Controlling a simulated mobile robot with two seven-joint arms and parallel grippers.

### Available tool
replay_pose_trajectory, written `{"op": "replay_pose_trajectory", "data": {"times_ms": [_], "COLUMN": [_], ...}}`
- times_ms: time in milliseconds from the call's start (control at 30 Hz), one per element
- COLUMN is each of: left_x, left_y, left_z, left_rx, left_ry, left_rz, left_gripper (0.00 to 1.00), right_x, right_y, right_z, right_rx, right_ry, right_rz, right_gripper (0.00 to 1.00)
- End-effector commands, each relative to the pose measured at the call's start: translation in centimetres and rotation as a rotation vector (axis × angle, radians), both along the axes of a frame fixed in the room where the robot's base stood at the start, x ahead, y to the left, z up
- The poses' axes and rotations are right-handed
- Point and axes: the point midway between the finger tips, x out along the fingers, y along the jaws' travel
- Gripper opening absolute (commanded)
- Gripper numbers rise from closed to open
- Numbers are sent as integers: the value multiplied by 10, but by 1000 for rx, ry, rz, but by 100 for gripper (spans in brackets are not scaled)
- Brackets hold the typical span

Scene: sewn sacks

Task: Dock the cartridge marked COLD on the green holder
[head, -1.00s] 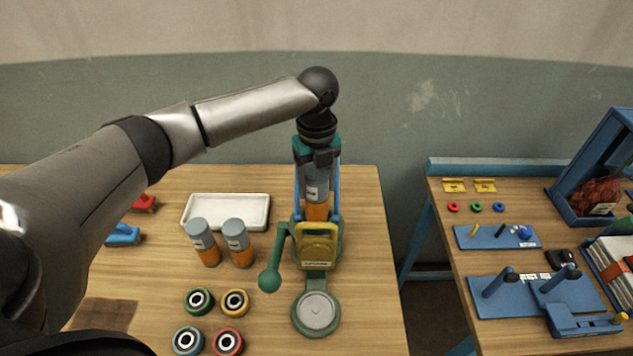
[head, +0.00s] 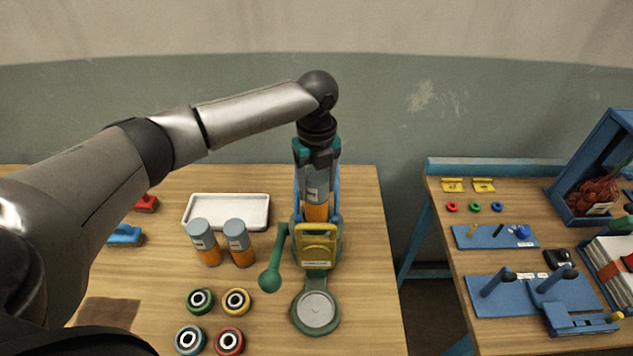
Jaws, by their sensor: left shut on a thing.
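My left gripper (head: 318,158) points down and is shut on a grey-and-orange cartridge (head: 316,190), which stands upright within the green holder (head: 338,240). The holder has a yellow front part, blue side rails, a green lever with a ball end (head: 271,280) and a round grey plate in front. The lower end of the held cartridge is hidden behind the yellow part. Its label is too small to read. Two similar cartridges (head: 204,243) and (head: 239,243) stand on the table to the left; their labels cannot be read either. My right gripper is not in view.
A white tray (head: 187,215) lies behind the two standing cartridges. Several coloured rings (head: 200,301) lie in front of them. A red and a blue item lie at the left. A second table (head: 447,238) with blue fixtures stands to the right, across a gap.

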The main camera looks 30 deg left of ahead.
Motion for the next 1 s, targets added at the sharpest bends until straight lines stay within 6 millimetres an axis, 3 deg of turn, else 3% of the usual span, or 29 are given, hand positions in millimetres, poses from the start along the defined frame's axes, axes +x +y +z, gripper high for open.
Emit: {"op": "replay_pose_trajectory", "data": {"times_ms": [1000], "left_x": [1], "left_y": [0], "left_z": [1], "left_rx": [0], "left_ry": [-3], "left_rz": [0], "left_gripper": [0], "right_x": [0], "right_y": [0], "right_z": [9], "right_rx": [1], "right_ry": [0], "right_rz": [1], "right_gripper": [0]}}
